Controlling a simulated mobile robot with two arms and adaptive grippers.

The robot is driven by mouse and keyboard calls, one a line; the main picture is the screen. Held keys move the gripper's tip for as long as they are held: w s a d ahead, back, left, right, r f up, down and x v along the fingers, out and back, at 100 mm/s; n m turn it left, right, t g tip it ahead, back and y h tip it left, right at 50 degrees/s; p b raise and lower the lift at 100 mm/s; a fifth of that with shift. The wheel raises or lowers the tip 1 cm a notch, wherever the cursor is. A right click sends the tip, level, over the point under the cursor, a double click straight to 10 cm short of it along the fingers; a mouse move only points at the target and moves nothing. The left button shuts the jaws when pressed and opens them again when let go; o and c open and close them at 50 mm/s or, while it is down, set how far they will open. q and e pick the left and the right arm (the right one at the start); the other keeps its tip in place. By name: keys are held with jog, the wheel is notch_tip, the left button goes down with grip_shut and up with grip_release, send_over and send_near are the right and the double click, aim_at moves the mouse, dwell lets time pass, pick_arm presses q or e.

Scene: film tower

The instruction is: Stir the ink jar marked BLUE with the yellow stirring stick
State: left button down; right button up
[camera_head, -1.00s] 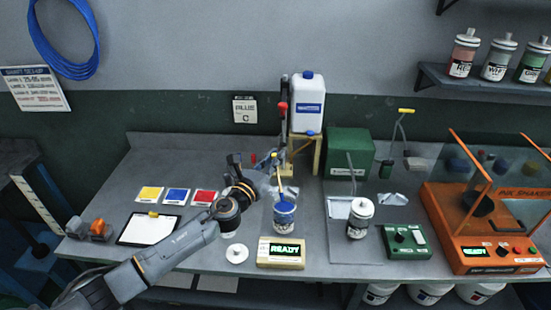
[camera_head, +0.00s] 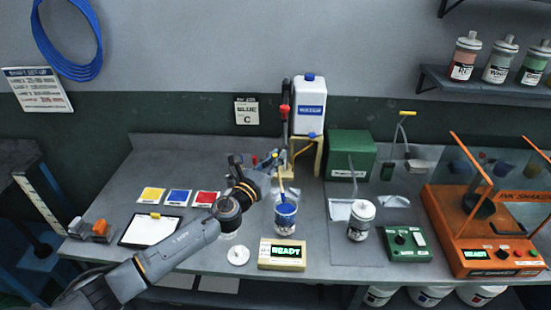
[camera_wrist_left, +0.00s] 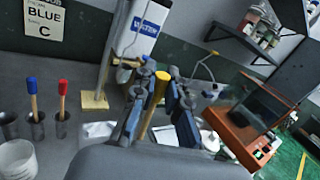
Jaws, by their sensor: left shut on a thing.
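An open jar with blue ink (camera_head: 286,216) stands upright on the bench, behind the READY display. Its own marking is too small to read. My left gripper (camera_head: 272,163) is above and slightly left of the jar. In the left wrist view, my left gripper (camera_wrist_left: 160,88) is shut on the yellow stirring stick (camera_wrist_left: 157,92). The stick (camera_head: 281,186) points down, slightly tilted, and its lower end goes to the jar's mouth. How deep it sits in the ink is hidden. My right gripper is out of view.
The READY display box (camera_head: 282,254) is just in front of the jar, with a white lid (camera_head: 238,255) to its left. A white-capped jar (camera_head: 361,219) stands to the right. Red (camera_wrist_left: 62,100) and blue (camera_wrist_left: 34,100) sticks stand in cups. The orange shaker (camera_head: 490,225) is far right.

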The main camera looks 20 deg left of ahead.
pick_arm(q)
notch_tip(320, 180, up, 3)
jog(key=shift+p, duration=1.15)
jog(key=shift+r, duration=0.9)
